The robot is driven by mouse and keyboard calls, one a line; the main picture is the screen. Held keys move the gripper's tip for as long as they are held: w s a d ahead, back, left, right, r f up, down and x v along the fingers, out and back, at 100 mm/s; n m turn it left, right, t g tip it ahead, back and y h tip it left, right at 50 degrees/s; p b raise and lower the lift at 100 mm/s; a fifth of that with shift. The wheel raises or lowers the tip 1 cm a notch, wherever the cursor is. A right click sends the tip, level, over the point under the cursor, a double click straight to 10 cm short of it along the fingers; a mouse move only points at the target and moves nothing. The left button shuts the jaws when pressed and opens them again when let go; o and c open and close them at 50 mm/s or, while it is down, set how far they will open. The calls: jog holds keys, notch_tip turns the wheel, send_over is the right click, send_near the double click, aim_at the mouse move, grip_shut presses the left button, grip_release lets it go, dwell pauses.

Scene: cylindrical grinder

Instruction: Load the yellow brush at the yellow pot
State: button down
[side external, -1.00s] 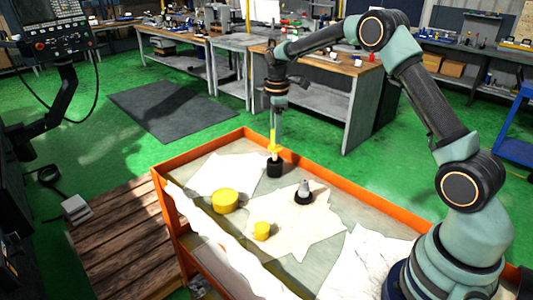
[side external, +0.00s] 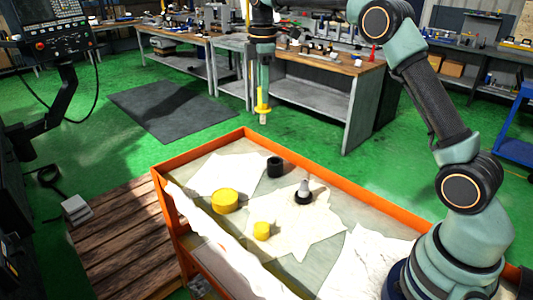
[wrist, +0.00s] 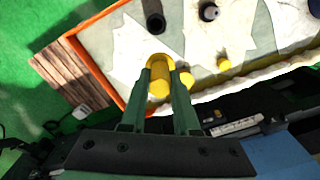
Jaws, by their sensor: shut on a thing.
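My gripper (side external: 264,80) is shut on the yellow brush (side external: 262,107). It holds the brush upright, tip down, in the air above the far end of the tray, clear of everything. In the wrist view the brush (wrist: 159,75) lies between my two green fingers. A wide, low yellow pot (side external: 225,200) stands on the tray below and left of the brush; in the wrist view the pot (wrist: 187,79) is partly hidden behind a finger. A smaller yellow cylinder (side external: 262,231) stands nearer the camera. It also shows in the wrist view (wrist: 223,64).
A black cup (side external: 275,167) stands near the tray's far edge. A grey-topped black item (side external: 303,193) stands on a pale cloth right of the pot. The tray has a raised orange rim (side external: 330,183). Cloths cover much of it. A wooden pallet (side external: 120,240) lies left.

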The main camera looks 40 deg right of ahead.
jog(key=s+a+f, duration=0.1)
jog(key=a+f, duration=0.3)
jog(key=a, duration=0.4)
jog(key=a+f, duration=0.4)
jog(key=a, duration=0.4)
notch_tip(320, 180, down, 6)
jog(key=shift+s+f, duration=0.25)
jog(key=shift+d+f, duration=0.1)
jog(key=shift+f, duration=0.55)
dwell(1.3)
notch_tip(320, 180, up, 7)
jog(key=shift+r, duration=0.15)
dwell(0.8)
dwell(0.4)
